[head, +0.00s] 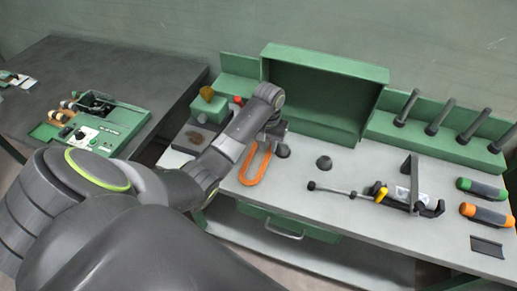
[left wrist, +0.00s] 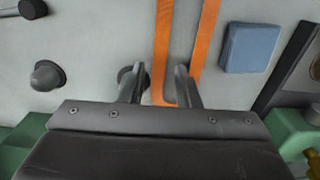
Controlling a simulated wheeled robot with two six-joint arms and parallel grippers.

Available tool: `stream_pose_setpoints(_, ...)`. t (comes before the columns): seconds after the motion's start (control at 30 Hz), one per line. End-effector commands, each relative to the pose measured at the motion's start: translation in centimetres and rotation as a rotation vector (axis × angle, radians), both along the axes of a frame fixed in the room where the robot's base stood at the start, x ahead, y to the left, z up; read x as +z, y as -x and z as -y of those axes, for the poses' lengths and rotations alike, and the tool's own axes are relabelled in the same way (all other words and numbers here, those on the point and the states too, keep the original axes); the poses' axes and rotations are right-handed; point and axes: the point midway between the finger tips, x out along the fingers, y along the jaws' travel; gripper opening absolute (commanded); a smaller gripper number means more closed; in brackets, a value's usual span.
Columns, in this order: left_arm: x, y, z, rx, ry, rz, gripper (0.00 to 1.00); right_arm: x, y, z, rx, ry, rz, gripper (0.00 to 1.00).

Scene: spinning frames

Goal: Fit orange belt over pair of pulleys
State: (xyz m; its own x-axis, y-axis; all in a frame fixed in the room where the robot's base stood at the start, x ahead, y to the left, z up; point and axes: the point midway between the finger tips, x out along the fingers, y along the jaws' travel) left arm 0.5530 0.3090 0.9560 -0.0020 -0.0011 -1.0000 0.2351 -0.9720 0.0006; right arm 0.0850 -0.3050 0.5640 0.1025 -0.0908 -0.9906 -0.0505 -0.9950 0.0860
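The orange belt (head: 246,180) is a long narrow loop lying on the light bench top. Two dark round knobs, apparently the pulleys, stand to its right: one (head: 282,151) close to the belt, the other (head: 324,162) farther right. My left gripper (head: 271,138) is over the belt's far end. In the left wrist view the left gripper (left wrist: 158,82) is open, with one strand of the belt (left wrist: 162,45) between its fingers. Whether the fingers touch it is unclear. The near pulley (left wrist: 127,75) is partly hidden behind one finger; the other pulley (left wrist: 47,75) is clear. My right gripper is not in view.
A blue square block (left wrist: 250,48) lies beside the belt. A green open box (head: 325,95) stands behind the pulleys. A rod with a knob (head: 335,191), a black stand (head: 412,185) and coloured handles (head: 487,215) lie to the right. Bench room in front of the pulleys is clear.

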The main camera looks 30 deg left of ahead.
Motion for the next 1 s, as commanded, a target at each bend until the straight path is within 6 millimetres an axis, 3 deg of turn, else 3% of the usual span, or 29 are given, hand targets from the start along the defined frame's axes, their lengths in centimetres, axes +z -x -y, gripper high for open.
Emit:
stream_pose_setpoints(0.27, -1.9, 0.0, 0.0, 0.000, 0.000, -0.001, 0.29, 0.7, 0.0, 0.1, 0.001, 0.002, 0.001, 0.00)
stream_pose_setpoints(0.6, -5.8, -0.2, -0.1, -0.001, -0.001, 0.000, 0.29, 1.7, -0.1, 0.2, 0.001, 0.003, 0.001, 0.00)
stream_pose_setpoints(0.93, -6.4, -0.2, -0.1, -0.001, -0.001, 0.002, 0.29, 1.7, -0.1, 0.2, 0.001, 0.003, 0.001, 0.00)
stream_pose_setpoints(1.0, -6.4, -0.2, -0.1, -0.001, -0.001, 0.002, 0.20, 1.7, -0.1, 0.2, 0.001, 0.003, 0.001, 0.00)
